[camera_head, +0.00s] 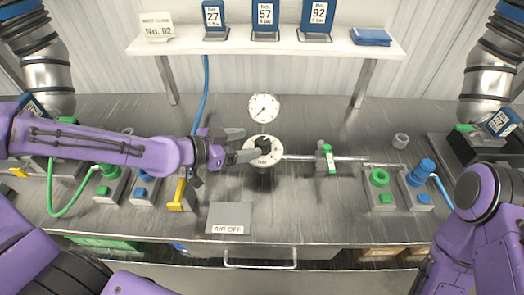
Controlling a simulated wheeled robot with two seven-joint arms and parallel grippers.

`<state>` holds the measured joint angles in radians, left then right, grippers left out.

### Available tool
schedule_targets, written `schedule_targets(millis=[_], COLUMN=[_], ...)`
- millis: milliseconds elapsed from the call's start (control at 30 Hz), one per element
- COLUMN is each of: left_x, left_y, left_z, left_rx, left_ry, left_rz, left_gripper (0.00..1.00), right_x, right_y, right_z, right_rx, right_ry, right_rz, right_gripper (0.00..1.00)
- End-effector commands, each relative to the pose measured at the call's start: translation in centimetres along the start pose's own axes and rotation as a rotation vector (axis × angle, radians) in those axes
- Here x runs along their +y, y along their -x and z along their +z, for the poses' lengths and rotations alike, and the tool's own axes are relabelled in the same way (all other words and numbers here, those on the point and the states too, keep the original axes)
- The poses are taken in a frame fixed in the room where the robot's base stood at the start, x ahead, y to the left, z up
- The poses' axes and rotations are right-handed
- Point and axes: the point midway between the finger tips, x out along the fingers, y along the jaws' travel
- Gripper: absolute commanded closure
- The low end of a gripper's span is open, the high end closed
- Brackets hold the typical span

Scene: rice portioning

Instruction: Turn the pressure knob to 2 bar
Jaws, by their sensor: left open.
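The black pressure knob (264,142) sits on a round white dial plate (276,158) at the middle of the steel bench. A round white pressure gauge (263,107) with a dark needle stands just behind it; its figures are too small to read. My left gripper (250,143) reaches in from the left with its fingers apart. Its fingertips are at the left side of the knob, the nearer one overlapping the dial plate's edge. I cannot tell whether it touches the knob. My right arm shows at the lower right, its gripper out of view.
A metal pipe (345,158) with a green-handled valve (328,158) runs right from the dial. A yellow lever (179,193) stands left, near an "AIR OFF" plate (229,217). Green and blue fittings stand on both sides. A white shelf (240,46) with numbered cards spans the back.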

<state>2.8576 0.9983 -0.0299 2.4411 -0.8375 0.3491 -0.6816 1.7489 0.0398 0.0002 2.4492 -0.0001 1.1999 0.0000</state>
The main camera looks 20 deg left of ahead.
Motion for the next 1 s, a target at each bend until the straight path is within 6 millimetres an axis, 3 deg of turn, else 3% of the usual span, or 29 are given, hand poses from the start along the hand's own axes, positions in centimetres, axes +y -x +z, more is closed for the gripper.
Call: schedule_targets(millis=[333,700,767,867,1000], left_x=[0.2,0.2,0.2,0.3,0.1], left_y=[-5.2,-6.0,-6.0,-6.0,-5.9], left_z=[-0.1,-0.3,-0.3,-0.3,-0.2], left_rx=[-0.004,0.001,0.001,0.000,0.000], left_ry=[0.001,0.001,0.001,0.001,0.002], left_rz=[0.005,0.005,0.005,0.006,0.004], left_gripper=[0.30,0.30,0.46,0.78,0.81], right_x=[0.0,-0.1,-0.1,-0.1,-0.1], right_y=[-0.5,-0.5,-0.5,-0.5,-0.5], right_z=[0.2,0.2,0.2,0.2,0.2], right_rx=[0.000,0.001,0.001,0.000,0.001], right_ry=[0.000,0.000,0.000,0.000,0.000], right_rz=[0.000,0.000,0.000,0.000,0.000], right_gripper=[1.00,1.00,1.00,1.00,1.00])
